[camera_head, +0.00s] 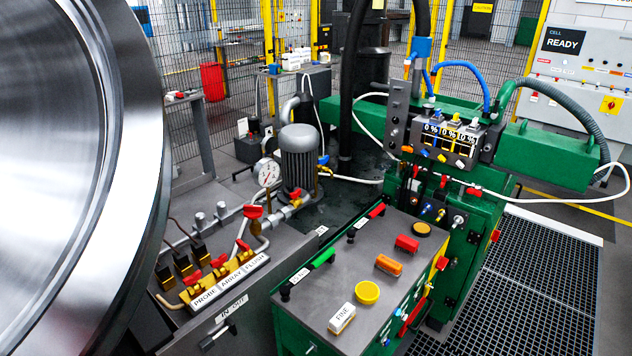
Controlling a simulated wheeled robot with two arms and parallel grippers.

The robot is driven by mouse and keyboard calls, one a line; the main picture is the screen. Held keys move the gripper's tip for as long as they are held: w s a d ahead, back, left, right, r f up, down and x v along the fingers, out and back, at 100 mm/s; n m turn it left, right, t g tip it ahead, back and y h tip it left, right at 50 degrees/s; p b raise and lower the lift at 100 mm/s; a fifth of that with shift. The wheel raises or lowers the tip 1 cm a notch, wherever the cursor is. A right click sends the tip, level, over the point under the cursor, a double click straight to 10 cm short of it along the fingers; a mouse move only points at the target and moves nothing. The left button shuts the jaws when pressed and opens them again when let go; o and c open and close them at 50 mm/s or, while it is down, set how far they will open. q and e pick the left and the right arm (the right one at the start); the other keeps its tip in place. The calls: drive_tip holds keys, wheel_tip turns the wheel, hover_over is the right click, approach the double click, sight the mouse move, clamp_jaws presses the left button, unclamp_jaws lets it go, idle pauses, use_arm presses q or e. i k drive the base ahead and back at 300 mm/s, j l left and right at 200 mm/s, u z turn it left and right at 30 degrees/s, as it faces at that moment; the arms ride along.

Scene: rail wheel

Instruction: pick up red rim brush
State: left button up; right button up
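Two red items lie on the grey top of the green cabinet (398,225) in the head view. The other is a small red block (406,243) right of the middle. I cannot tell for certain which is the red rim brush; the long-handled tool looks more like a brush. Both lie free, with nothing holding them. Neither of my grippers shows in this view.
A green-handled tool (323,257), orange block (388,265), yellow round piece (367,292) and white FINE block (342,318) share the cabinet top. A large metal wheel (75,150) fills the left. A valve bench (225,285) and control panel (440,140) flank the cabinet.

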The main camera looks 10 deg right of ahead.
sight(405, 244)
drive_tip(key=u, duration=1.35)
drive_tip(key=z, duration=2.3)
drive_tip(key=i+l+u, duration=0.25)
drive_tip(key=i+l, duration=0.2)
drive_tip(key=l, duration=0.3)
drive_tip(key=i+l+u, duration=0.15)
drive_tip(key=l, duration=0.2)
drive_tip(key=i+l+u, duration=0.15)
drive_tip(key=l, duration=0.25)
drive_tip(key=i+l+u, duration=0.1)
drive_tip(key=l, duration=0.35)
drive_tip(key=i+l+u, duration=0.15)
drive_tip(key=l, duration=0.3)
drive_tip(key=i+l+u, duration=0.15)
drive_tip(key=l, duration=0.3)
drive_tip(key=i+l+u, duration=0.1)
drive_tip(key=l, duration=0.35)
